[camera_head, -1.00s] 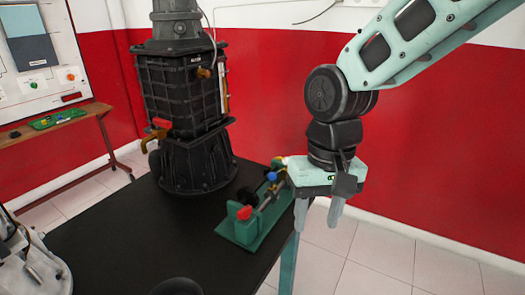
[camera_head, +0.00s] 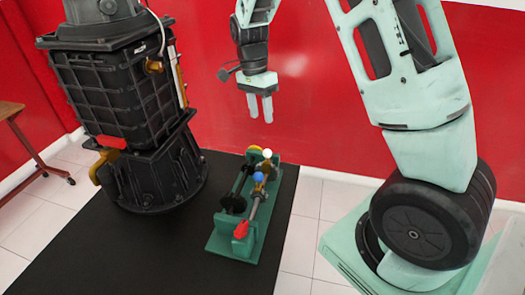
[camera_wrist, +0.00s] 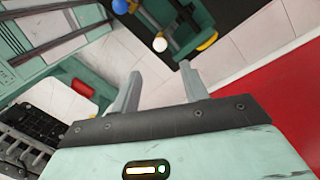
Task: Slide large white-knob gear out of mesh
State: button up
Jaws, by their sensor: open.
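The white knob (camera_head: 267,153) of the large gear sits on the green gear trainer (camera_head: 243,247), near its far end. It also shows in the wrist view (camera_wrist: 160,44), beyond my fingertips.
The trainer stands on a black table (camera_head: 190,262) near its right edge. A tall black engine housing (camera_head: 130,110) stands left of it. The red wall (camera_head: 390,125) is behind my gripper. The table front is clear.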

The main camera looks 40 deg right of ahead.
aim_at(267, 150)
jog(key=s+f, duration=0.1)
jog(key=f, duration=0.3)
jog(key=s+f+p, duration=0.1)
jog(key=f, duration=0.8)
jog(key=shift+s+d+f, duration=0.1)
jog(key=shift+s+f, duration=0.2)
jog(key=shift+s, duration=0.1)
